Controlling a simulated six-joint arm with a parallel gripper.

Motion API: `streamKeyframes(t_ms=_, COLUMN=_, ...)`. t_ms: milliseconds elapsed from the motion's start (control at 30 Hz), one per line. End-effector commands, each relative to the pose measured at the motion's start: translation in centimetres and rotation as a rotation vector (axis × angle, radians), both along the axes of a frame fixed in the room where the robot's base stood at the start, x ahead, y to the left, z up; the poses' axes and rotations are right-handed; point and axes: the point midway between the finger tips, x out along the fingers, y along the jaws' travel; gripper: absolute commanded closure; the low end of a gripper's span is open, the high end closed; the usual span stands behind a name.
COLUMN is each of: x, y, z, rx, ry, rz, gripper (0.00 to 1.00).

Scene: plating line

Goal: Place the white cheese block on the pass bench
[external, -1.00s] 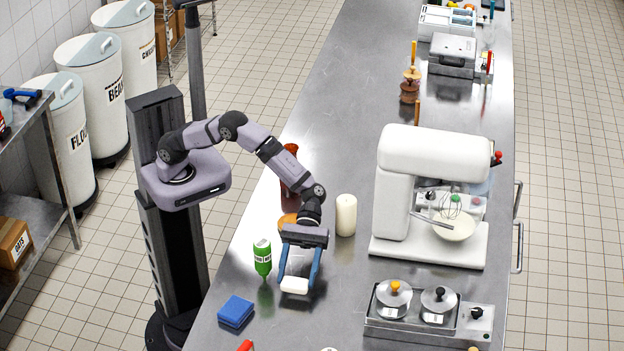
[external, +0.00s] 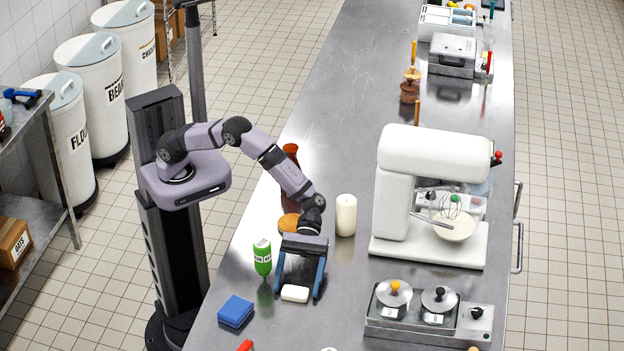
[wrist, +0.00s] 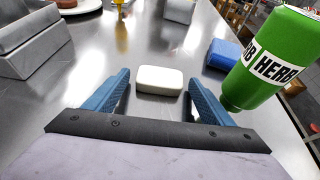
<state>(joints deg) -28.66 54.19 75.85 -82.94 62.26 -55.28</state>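The white cheese block (external: 295,293) lies flat on the steel bench (external: 262,335), near its front left part. It also shows in the wrist view (wrist: 159,80), just beyond and between my two blue fingers. My gripper (external: 299,291) is open, its fingers spread to either side of the block with a gap on each side. In the wrist view my gripper (wrist: 158,92) has nothing between its pads that it grips.
A green herb bottle (external: 262,257) stands close left of my gripper. A blue sponge-like block (external: 236,311) lies further left. A white cylinder (external: 346,215), a mixer (external: 430,190) and a unit with two lidded pots (external: 428,310) stand to the right.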

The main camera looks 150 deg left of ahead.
Motion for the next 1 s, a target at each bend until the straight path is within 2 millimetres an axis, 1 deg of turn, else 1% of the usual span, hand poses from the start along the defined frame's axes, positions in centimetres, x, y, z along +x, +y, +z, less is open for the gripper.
streamKeyframes(t_ms=233, x=-0.1, y=0.2, z=0.5, rx=0.000, ry=0.000, rz=0.001, gripper=0.24)
streamKeyframes(t_ms=367, x=-1.1, y=1.2, z=0.9, rx=0.001, ry=-0.001, rz=0.002, gripper=0.24)
streamKeyframes(t_ms=700, x=-4.2, y=4.1, z=2.7, rx=0.001, ry=-0.001, rz=0.002, gripper=0.24)
streamKeyframes(t_ms=833, x=-4.8, y=4.6, z=3.1, rx=0.000, ry=0.000, rz=0.001, gripper=0.24)
streamKeyframes(t_ms=1000, x=-5.1, y=4.8, z=3.3, rx=0.000, ry=0.000, rz=0.000, gripper=0.24)
